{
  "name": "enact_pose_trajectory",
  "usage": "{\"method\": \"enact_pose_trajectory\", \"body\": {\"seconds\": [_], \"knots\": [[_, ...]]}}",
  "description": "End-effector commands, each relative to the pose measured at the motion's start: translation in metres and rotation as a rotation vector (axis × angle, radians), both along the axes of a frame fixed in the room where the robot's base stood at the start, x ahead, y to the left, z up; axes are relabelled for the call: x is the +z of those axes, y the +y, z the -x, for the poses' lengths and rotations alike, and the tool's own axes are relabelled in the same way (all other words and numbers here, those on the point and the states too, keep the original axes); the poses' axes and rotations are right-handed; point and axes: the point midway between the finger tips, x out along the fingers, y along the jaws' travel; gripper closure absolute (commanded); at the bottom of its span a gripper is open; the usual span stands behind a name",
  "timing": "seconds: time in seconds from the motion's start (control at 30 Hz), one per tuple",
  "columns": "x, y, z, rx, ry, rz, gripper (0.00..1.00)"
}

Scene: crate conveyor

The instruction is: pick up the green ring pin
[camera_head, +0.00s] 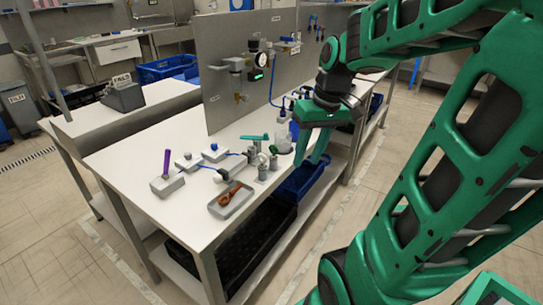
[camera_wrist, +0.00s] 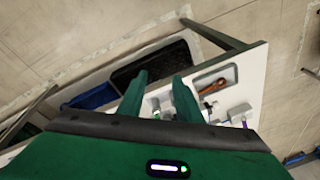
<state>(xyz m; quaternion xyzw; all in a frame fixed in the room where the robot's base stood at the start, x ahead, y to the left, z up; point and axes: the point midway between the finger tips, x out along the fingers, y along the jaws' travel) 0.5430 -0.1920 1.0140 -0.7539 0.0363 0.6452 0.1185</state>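A small green piece, which looks like the green ring pin (camera_head: 273,150), stands on a grey holder among small fittings near the workbench's front edge. Its ring is too small to make out clearly. In the wrist view a small green and white spot (camera_wrist: 156,114) shows between my fingers; I cannot tell if it is the same pin. My gripper (camera_head: 309,160) is to the right of the pin in the head view, above the bench's front edge, fingers pointing down. In the wrist view my gripper (camera_wrist: 158,84) has its two fingers wide apart with nothing held between them.
The white workbench (camera_head: 120,158) carries a grey tray (camera_head: 243,207) with an orange-brown tool (camera_head: 229,197), a block with a purple pin (camera_head: 167,163) and a teal-handled valve (camera_head: 254,137). An upright grey panel (camera_head: 225,105) stands behind. Blue (camera_head: 298,186) and black crates sit below.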

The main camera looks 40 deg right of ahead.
Motion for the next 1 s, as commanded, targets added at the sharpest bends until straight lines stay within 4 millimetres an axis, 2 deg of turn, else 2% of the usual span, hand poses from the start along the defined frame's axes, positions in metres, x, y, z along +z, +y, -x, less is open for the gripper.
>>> {"method": "enact_pose_trajectory", "body": {"seconds": [0.03, 0.1, 0.2, 0.33, 0.47, 0.8, 1.0], "knots": [[0.006, -0.008, -0.025, 0.058, -0.034, -0.007, 0.68], [0.014, -0.016, -0.055, 0.147, -0.089, -0.016, 0.68], [0.023, -0.027, -0.089, 0.255, -0.156, -0.023, 0.68], [0.031, -0.036, -0.116, 0.354, -0.218, -0.028, 0.68], [0.032, -0.038, -0.128, 0.400, -0.246, -0.030, 0.68], [-0.009, -0.027, -0.144, 0.406, -0.249, -0.032, 0.68], [-0.019, -0.025, -0.148, 0.405, -0.250, -0.029, 0.68]]}}
